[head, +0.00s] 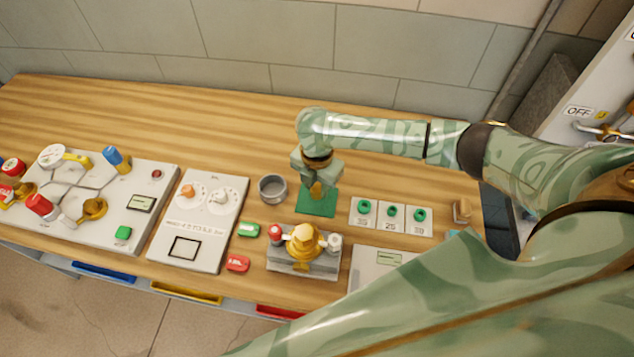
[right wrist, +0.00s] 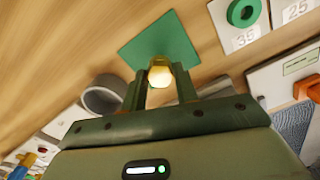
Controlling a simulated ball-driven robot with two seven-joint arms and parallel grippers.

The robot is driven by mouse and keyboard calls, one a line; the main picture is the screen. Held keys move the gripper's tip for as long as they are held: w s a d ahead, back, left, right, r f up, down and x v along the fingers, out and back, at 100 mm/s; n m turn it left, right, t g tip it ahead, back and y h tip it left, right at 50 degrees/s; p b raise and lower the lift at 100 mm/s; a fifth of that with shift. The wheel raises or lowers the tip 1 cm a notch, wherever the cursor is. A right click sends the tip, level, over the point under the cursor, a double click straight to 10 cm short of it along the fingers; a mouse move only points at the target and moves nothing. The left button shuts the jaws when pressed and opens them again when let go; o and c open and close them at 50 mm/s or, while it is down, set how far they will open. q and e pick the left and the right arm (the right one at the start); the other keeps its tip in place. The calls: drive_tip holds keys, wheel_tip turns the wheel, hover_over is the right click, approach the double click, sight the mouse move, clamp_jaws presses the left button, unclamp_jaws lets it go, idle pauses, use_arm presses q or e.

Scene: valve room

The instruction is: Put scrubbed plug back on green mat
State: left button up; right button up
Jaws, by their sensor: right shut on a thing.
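The green mat (head: 318,205) lies on the wooden bench, below my right gripper (head: 316,187). My right gripper is shut on the brass-coloured plug (head: 316,190) and holds it over the mat. In the right wrist view the plug (right wrist: 160,72) shows a pale, bright end between the two fingers, and the green mat (right wrist: 150,42) lies beyond it. I cannot tell whether the plug touches the mat. My left gripper is not in view.
A grey cup (head: 272,188) stands left of the mat. A brass valve body (head: 303,240) on a grey block stands in front. White plates with green rings (head: 391,212) lie to the right. A white panel with dials (head: 198,220) is further left. The bench behind the cup is clear.

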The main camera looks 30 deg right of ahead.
drive_tip(key=shift+p, duration=0.75)
idle(0.7)
drive_tip(key=shift+f, duration=0.95)
idle(1.0)
drive_tip(key=shift+f, duration=0.1)
idle(0.6)
drive_tip(key=o, duration=1.1)
drive_tip(key=shift+o, duration=0.2)
wheel_tip(320, 180, up, 8)
drive_tip(key=p, duration=0.9)
